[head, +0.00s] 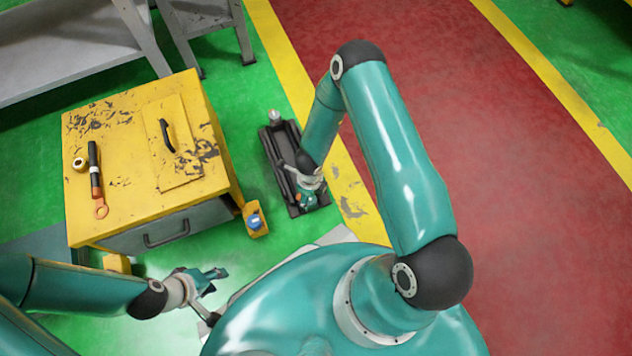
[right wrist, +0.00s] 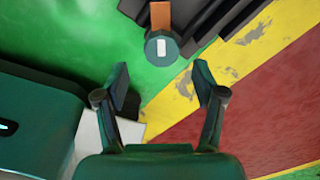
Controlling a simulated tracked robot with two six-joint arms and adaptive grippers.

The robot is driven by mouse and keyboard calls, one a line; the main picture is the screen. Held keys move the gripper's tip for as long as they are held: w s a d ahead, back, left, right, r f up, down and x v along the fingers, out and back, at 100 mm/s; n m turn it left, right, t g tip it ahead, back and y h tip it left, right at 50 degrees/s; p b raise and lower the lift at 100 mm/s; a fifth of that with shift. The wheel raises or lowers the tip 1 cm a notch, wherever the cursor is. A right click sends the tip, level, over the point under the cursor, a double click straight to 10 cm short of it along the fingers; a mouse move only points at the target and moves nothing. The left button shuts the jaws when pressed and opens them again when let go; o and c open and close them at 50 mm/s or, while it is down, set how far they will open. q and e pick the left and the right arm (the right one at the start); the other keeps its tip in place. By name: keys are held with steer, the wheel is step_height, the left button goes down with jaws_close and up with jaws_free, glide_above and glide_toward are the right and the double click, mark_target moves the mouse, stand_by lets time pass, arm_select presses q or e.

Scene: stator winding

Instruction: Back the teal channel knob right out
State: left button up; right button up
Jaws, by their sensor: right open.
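The teal channel knob (right wrist: 161,47) is a dark teal round piece with a white mark, at the end of a long black fixture (head: 271,146). An orange piece (right wrist: 160,15) adjoins it in the right wrist view. My right gripper (right wrist: 162,82) is open, its two fingers apart with nothing between them. The knob lies just beyond the fingertips, roughly centred on the gap, and I see no contact. In the head view my right arm reaches down over the fixture's near end and partly hides it. My left gripper (head: 213,279) is at lower left, apart from the fixture, with nothing visible in it.
A yellow cabinet (head: 115,140) stands left of the fixture, with an orange-and-black tool (head: 96,180) and a small ring-like part (head: 79,164) on top. A grey bench (head: 70,50) is behind it. The green floor and the red, yellow-edged lane (head: 540,190) at right look clear.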

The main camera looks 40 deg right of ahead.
steer(key=shift+f+b, duration=0.65)
steer(key=shift+f, duration=1.45)
